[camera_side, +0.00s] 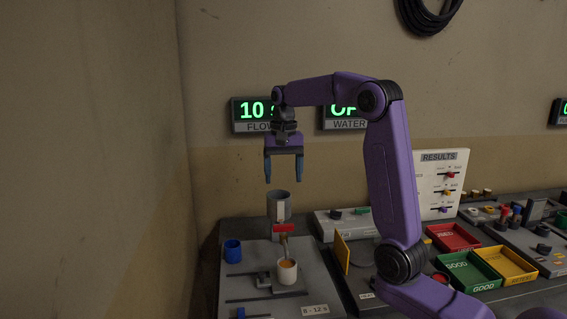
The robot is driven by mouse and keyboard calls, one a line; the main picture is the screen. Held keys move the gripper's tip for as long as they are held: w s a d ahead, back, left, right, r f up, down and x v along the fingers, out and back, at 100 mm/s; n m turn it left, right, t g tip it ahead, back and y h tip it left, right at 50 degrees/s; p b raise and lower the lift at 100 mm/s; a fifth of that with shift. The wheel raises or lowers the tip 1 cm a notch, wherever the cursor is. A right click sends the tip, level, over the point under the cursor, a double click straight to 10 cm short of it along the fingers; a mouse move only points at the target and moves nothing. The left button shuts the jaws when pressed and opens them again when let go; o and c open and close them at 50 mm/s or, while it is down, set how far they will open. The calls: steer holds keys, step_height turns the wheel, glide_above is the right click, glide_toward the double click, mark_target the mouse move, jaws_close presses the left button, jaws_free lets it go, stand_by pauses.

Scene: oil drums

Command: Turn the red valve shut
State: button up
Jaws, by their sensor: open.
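The red valve (284,228) is a small red bar handle below a grey cup-like funnel (279,204). It lies roughly crosswise in the picture. A thin spout runs down from it to a white cup (287,271) holding something orange-brown. My gripper (284,179) is open and empty, its two blue fingers pointing down. It hangs above the funnel and the valve, apart from both. Whether anything flows from the spout is too small to tell.
A blue cup (232,251) stands left of the white cup. A yellow plate (342,253) stands upright to the right. Green (474,270), yellow and red trays lie farther right. Wall displays read "10" over FLOW and a partly hidden "OF" over WATER.

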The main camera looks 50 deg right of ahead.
steer(key=shift+r, duration=1.45)
steer(key=s+a+f+n, duration=0.3)
steer(key=s+a+n, duration=0.2)
steer(key=a, duration=0.3)
steer(key=s+a+f+n, duration=0.3)
steer(key=s+a+n, duration=0.2)
steer(key=a, duration=0.3)
steer(key=s+a+f+n, duration=0.1)
steer(key=s+f+n, duration=0.3)
steer(key=s, duration=0.6)
steer(key=s+a+f+n, duration=0.1)
steer(key=s+f+n, duration=0.3)
steer(key=s+n, duration=0.3)
steer(key=s, duration=0.4)
steer(key=shift+n, duration=0.4)
